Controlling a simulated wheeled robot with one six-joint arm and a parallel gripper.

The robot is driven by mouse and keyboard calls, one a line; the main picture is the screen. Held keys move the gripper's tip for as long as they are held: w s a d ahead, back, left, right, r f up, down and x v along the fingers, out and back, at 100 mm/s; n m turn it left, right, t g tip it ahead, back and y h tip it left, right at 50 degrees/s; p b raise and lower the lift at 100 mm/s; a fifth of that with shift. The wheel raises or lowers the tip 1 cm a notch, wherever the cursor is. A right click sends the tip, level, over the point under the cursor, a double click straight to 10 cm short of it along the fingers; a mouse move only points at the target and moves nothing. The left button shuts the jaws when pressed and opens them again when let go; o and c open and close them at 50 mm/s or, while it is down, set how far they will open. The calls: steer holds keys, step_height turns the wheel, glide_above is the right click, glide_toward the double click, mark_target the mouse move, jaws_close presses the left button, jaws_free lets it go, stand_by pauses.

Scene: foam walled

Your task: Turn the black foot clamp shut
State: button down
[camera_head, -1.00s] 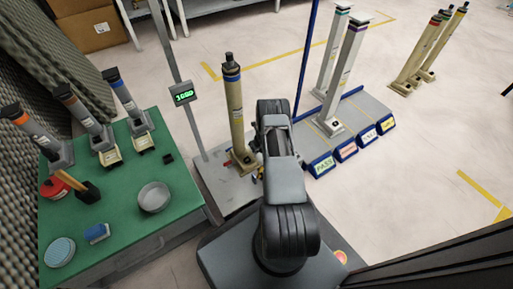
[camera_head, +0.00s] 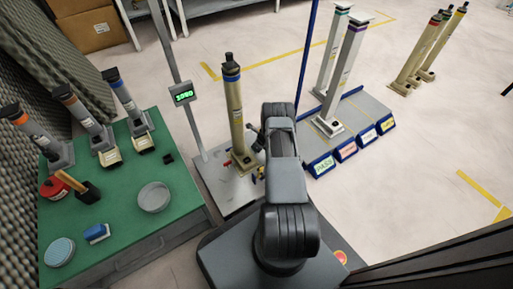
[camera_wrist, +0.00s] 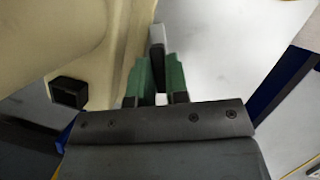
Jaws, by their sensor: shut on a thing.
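The tan post (camera_head: 236,115) with a black cap stands upright on a grey plate (camera_head: 213,179). Small coloured clamp parts sit around its foot (camera_head: 244,160). My gripper (camera_wrist: 158,82) has green finger pads beside the post in the wrist view. They are closed around a narrow dark piece with a light grey end (camera_wrist: 157,36), which looks like the lever of the black foot clamp. A black block (camera_wrist: 69,93) shows on the post's side at left. My arm partly hides the foot's right side in the head view.
A green bench (camera_head: 122,200) with tilted posts, a round tin (camera_head: 154,196) and tools stands at left. A lit display (camera_head: 183,94) is on a pole. A labelled rack (camera_head: 352,112) holds two pale posts at right.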

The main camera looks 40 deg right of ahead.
steer(key=n, duration=0.2)
steer(key=n+y, duration=0.1)
steer(key=n, duration=0.1)
steer(key=shift+n+g+y, duration=0.3)
steer(key=shift+n+g, duration=0.1)
steer(key=shift+n, duration=0.3)
steer(key=c, duration=1.1)
jaws_free()
steer(key=p+v, duration=0.6)
steer(key=v, duration=0.7)
steer(key=shift+d+r, duration=0.15)
steer(key=shift+r, duration=0.25)
